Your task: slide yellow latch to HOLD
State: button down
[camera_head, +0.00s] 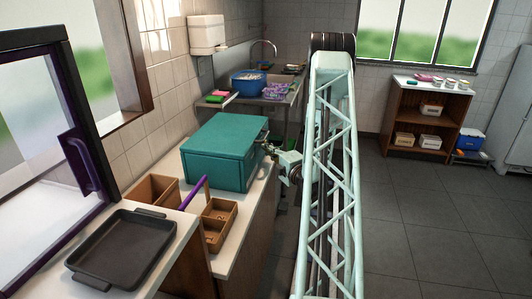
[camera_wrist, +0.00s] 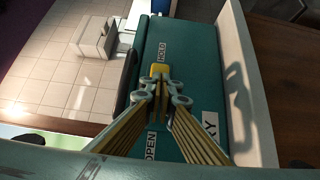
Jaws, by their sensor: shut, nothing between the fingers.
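The teal box (camera_head: 222,150) stands on the counter, and its teal face (camera_wrist: 195,60) fills the middle of the wrist view. The yellow latch (camera_wrist: 160,69) shows just beyond my fingertips, close to the HOLD label (camera_wrist: 163,51). The OPEN label (camera_wrist: 151,145) is farther down, partly beside my fingers. My gripper (camera_wrist: 161,92) is shut and empty, its tips right at the latch. I cannot tell whether they touch it. In the head view my gripper (camera_head: 270,149) is at the box's right side, and the latch is hidden there.
A dark handle (camera_wrist: 126,80) runs along the box's left side in the wrist view. On the counter are wooden boxes (camera_head: 213,238), a purple stick (camera_head: 194,193) and a black tray (camera_head: 122,250). A blue bowl (camera_head: 248,83) is behind.

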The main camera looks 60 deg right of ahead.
jog(key=shift+a, duration=0.2)
dwell(0.4)
jog(key=shift+s+a+f+b, duration=0.1)
jog(key=shift+s+a+b, duration=0.2)
jog(key=shift+a+b, duration=0.45)
jog(key=shift+s+a+b, duration=0.3)
jog(key=shift+a+b, duration=0.4)
jog(key=shift+a, duration=0.05)
jog(key=p+v, duration=0.1)
jog(key=v, duration=0.9)
jog(key=shift+a, duration=0.2)
